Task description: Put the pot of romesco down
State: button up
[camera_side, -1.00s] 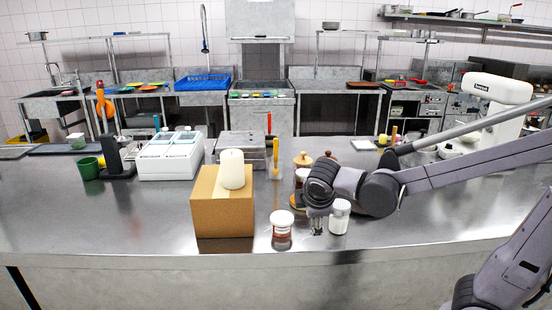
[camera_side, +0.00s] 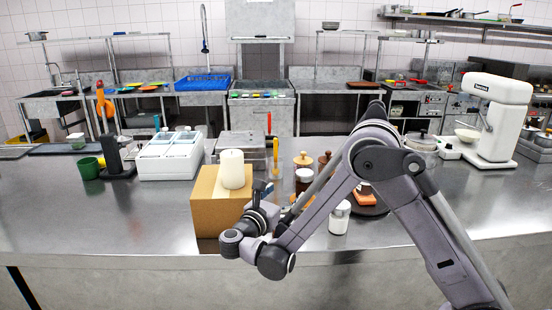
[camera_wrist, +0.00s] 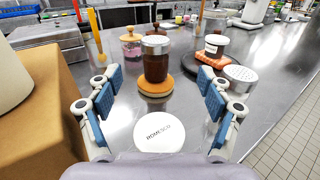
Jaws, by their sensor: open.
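The pot of romesco shows in the wrist view as a round white lid (camera_wrist: 158,135) with dark lettering that seems to read "ROMESCO". Its body is hidden below the lid. My gripper (camera_wrist: 160,80) is open, with one blue-padded finger to each side of the view and a visible gap between the lid and the fingers. In the side view my gripper (camera_side: 265,193) is low over the counter, just right of the cardboard box, partly covered by my arm. The pot is hidden behind my arm there.
A cardboard box (camera_side: 222,216) with a white candle (camera_side: 231,169) stands close left. A dark jar (camera_wrist: 156,62) on an orange coaster (camera_wrist: 155,87) stands beyond the lid. A shaker (camera_side: 340,217) stands to the right.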

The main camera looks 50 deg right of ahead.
jog(key=shift+f, duration=1.7)
notch_tip(320, 180, down, 4)
jog(key=shift+r, duration=0.25)
jog(key=shift+x, duration=1)
jog(key=shift+w+d, duration=0.15)
jog(key=shift+d, duration=0.3)
jog(key=c, duration=1.2)
jog(key=shift+c, duration=1)
jog(key=shift+c, duration=0.7)
